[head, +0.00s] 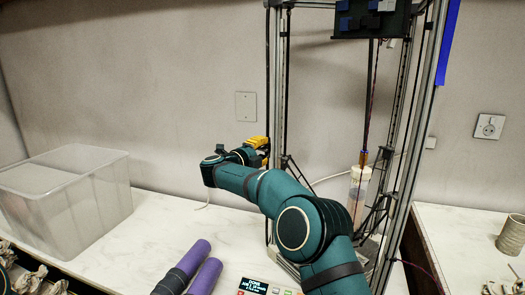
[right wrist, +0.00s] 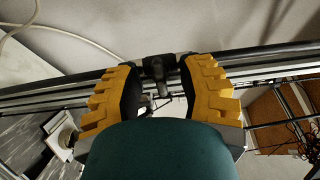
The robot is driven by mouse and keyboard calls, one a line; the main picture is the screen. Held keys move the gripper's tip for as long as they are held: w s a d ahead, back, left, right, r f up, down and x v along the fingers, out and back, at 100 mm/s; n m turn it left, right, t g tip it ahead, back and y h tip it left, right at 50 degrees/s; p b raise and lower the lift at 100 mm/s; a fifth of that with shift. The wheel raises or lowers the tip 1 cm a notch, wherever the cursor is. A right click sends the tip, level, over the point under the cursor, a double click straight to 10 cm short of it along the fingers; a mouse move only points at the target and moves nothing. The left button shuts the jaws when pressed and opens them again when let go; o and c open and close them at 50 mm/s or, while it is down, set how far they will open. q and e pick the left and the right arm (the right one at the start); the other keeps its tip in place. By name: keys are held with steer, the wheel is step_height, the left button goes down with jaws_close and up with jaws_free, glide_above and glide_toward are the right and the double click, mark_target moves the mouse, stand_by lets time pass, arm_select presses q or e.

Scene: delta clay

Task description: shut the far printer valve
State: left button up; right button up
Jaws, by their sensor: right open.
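In the right wrist view my right gripper (right wrist: 163,75) is open. Its fingers are on either side of a small black fitting (right wrist: 158,68) on the metal rail, which looks like the valve. I cannot tell whether they touch it. In the head view the fitting cannot be made out behind the gripper. My left gripper is not in view.
A clear plastic bin (head: 70,205) stands on the white counter at the left. Purple rolls (head: 190,268) and a small control box with a screen (head: 262,287) lie at the front. A clay tube (head: 357,190) stands inside the printer. A beige cup (head: 511,235) is at the far right.

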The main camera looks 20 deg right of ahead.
steer(key=v, duration=1.1)
steer(key=shift+s+a, duration=0.25)
